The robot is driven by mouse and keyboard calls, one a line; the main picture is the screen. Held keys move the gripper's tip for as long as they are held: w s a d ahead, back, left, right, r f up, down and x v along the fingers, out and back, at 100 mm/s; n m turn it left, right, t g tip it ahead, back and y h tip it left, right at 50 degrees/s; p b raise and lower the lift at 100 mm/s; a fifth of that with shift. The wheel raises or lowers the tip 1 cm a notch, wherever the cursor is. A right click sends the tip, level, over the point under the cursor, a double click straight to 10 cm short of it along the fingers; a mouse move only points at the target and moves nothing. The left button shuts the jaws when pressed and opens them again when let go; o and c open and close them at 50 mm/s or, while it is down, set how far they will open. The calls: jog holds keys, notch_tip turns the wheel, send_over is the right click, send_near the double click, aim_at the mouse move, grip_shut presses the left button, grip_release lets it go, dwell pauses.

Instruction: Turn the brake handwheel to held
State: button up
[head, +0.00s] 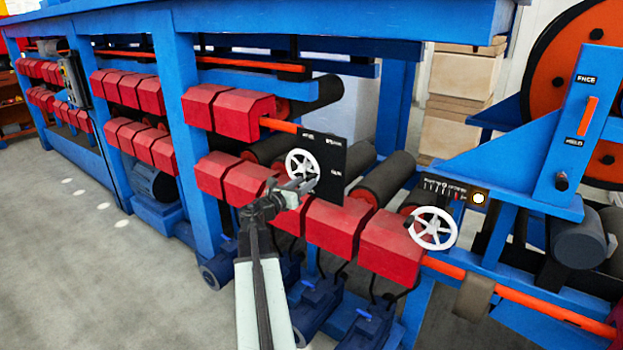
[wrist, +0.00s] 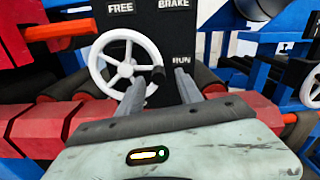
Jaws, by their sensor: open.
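A white spoked handwheel (head: 296,156) is mounted on a black panel (head: 333,160) in front of the red guards. In the wrist view the panel (wrist: 175,40) carries the words FREE, BRAKE and RUN, and the wheel (wrist: 98,62) has a dark knob (wrist: 158,74) at the right of its rim. My gripper (head: 300,183) is at the wheel's lower edge. In the wrist view my gripper (wrist: 158,82) is open, with one finger on each side of the knob. I cannot tell whether the fingers touch it.
A second white handwheel (head: 433,228) stands to the right by a small scale. A blue post (head: 580,115) at the right has an orange pointer and small labels. Red guards (head: 330,227) sit close below my gripper. Open grey floor (head: 80,250) lies at the left.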

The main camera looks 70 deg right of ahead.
aim_at(311, 178)
jog(key=x, duration=0.4)
jog(key=shift+s+d, duration=0.1)
jog(key=shift+d, duration=0.25)
jog(key=shift+a, duration=0.1)
jog(key=shift+c, duration=0.2)
grip_shut()
jog(key=shift+f, duration=0.1)
dwell(0.5)
